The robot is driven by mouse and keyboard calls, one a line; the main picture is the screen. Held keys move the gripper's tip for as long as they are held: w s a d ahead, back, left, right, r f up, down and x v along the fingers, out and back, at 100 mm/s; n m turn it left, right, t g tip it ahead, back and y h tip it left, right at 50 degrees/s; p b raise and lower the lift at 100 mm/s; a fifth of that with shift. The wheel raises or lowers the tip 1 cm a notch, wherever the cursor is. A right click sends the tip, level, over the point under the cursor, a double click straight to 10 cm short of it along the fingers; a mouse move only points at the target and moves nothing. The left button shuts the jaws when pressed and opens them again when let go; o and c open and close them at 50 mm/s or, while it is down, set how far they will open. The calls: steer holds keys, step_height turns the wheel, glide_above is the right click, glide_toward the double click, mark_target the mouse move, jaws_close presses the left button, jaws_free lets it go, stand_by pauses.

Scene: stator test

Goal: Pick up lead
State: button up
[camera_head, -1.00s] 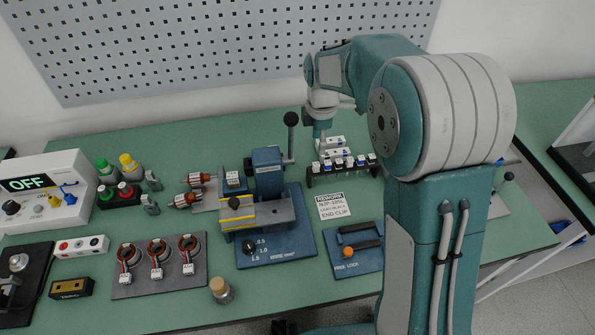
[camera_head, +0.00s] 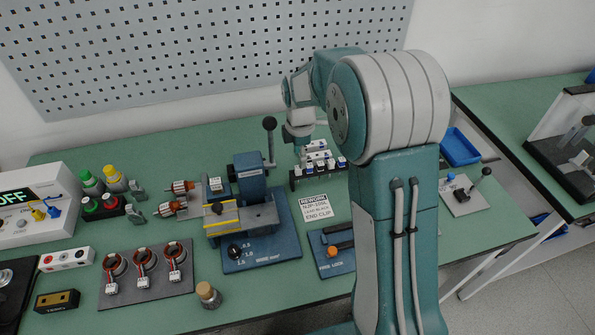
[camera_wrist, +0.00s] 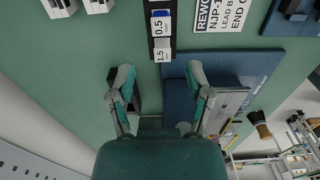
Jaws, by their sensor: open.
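A small yellow lead end (camera_head: 38,214) and a blue lead end (camera_head: 53,211) show at the meter reading OFF, at the far left in the head view. I cannot tell which lead the task means. My gripper (camera_wrist: 161,77) is open and empty in the wrist view, its two fingers spread apart over the bench.
The rework sign (camera_head: 314,207) lies in front of the rack. The blue lever press (camera_head: 250,180) stands left of it. Copper-wound stators (camera_head: 144,258) sit on a grey plate (camera_head: 180,284). A blue tray (camera_head: 461,147) and a lever box (camera_head: 466,193) are at the right.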

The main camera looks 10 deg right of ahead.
step_height(320, 180, down, 4)
steer(key=shift+a+r, duration=0.1)
jaws_close()
stand_by(0.4)
step_height(320, 180, up, 10)
stand_by(0.4)
steer(key=shift+s, duration=0.1)
